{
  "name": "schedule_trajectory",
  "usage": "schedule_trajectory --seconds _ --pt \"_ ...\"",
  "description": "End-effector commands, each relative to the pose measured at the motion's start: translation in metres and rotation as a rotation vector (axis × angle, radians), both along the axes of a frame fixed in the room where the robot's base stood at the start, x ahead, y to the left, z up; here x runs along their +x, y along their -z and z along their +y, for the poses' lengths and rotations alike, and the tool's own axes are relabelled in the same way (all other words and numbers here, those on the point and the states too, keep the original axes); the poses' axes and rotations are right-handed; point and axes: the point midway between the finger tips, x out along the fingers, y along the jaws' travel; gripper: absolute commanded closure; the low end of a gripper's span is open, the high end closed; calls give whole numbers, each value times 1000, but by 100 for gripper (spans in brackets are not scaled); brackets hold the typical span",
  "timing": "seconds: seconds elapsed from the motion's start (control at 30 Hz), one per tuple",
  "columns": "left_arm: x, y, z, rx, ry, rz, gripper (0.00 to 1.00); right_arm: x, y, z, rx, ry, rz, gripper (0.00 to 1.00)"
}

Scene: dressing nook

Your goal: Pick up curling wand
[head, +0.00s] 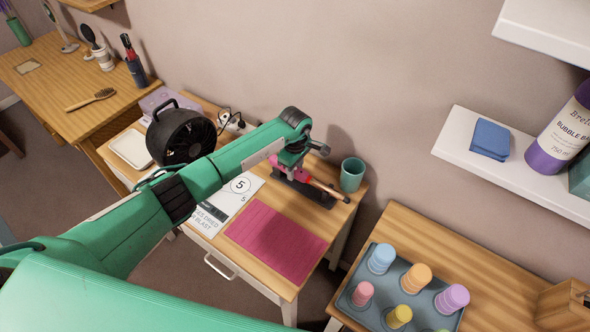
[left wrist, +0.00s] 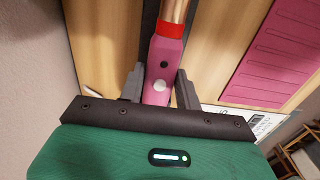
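The curling wand (head: 303,176) has a pink handle and a copper barrel. It lies on a dark stand (head: 312,193) near the back right of the small wooden desk. My left gripper (head: 289,172) is over the handle end. In the left wrist view, the left gripper (left wrist: 160,73) has one finger on each side of the pink handle (left wrist: 162,62), with a red band and copper barrel beyond. The fingers look open around the handle, with little room at the sides; contact is not clear. My right gripper is not in view.
A teal cup (head: 352,174) stands just right of the wand. A black fan (head: 181,137) and a white tray (head: 131,149) are at left. A pink mat (head: 277,242) lies in front. The wall is close behind; a shelf (head: 510,168) juts out at right.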

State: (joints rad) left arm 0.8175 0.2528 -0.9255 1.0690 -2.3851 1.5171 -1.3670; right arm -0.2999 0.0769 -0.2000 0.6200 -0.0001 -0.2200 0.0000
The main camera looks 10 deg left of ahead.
Motion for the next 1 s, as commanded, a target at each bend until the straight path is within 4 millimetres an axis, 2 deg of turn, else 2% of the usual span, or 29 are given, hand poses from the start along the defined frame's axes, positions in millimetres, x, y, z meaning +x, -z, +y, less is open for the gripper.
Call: schedule_trajectory --seconds 0.03,0.13,0.17,0.57,0.77,1.0 --pt "0 0 0 0 0 0 77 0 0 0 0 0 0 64" --pt "0 0 0 0 0 0 96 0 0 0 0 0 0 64" --pt "0 0 0 0 0 0 100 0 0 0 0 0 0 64" --pt "1 -8 0 -2 1 -4 100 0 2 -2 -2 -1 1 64" --pt "2 -34 0 -1 2 -6 100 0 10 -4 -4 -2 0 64" --pt "2 -90 0 0 2 -6 100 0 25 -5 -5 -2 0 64"
